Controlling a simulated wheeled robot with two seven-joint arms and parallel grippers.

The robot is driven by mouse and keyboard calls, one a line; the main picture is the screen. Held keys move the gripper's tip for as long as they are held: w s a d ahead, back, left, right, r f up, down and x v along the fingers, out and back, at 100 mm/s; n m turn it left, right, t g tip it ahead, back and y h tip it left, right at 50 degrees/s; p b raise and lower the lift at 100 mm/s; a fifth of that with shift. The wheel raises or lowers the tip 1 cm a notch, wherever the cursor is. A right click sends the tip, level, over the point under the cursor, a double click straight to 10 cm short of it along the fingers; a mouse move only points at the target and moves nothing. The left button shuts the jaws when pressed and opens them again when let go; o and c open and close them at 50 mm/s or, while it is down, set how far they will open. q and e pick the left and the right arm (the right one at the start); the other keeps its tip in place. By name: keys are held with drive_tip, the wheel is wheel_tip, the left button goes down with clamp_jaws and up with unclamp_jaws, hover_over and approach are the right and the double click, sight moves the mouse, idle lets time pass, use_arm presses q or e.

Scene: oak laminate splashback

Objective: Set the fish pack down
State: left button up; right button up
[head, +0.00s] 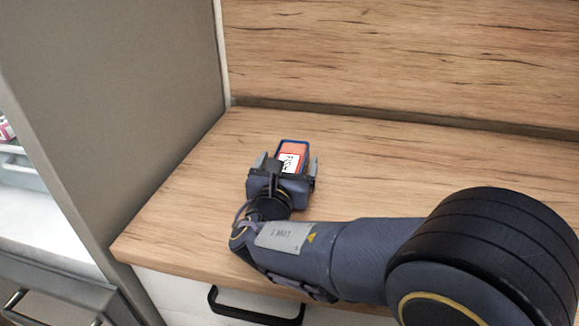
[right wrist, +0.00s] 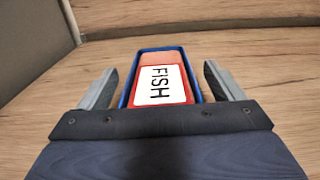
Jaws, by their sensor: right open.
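The fish pack (head: 293,152) is an orange-red pack with a blue rim and a white label reading FISH. It rests on the wooden counter, and it also shows in the right wrist view (right wrist: 172,62). My right gripper (head: 288,162) is open around the pack. In the right wrist view, one finger of the right gripper (right wrist: 162,88) is on each side of the pack, with a gap on both sides. The near end of the pack is hidden by the gripper body. My left gripper is not in view.
The oak counter (head: 420,180) is clear to the right of the pack and around it. An oak splashback (head: 400,55) rises behind it. A tall grey panel (head: 120,90) bounds the counter on the left. A drawer with a black handle (head: 255,312) is below the front edge.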

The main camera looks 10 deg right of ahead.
drive_tip(key=shift+c, duration=0.5)
drive_tip(key=c, duration=1.4)
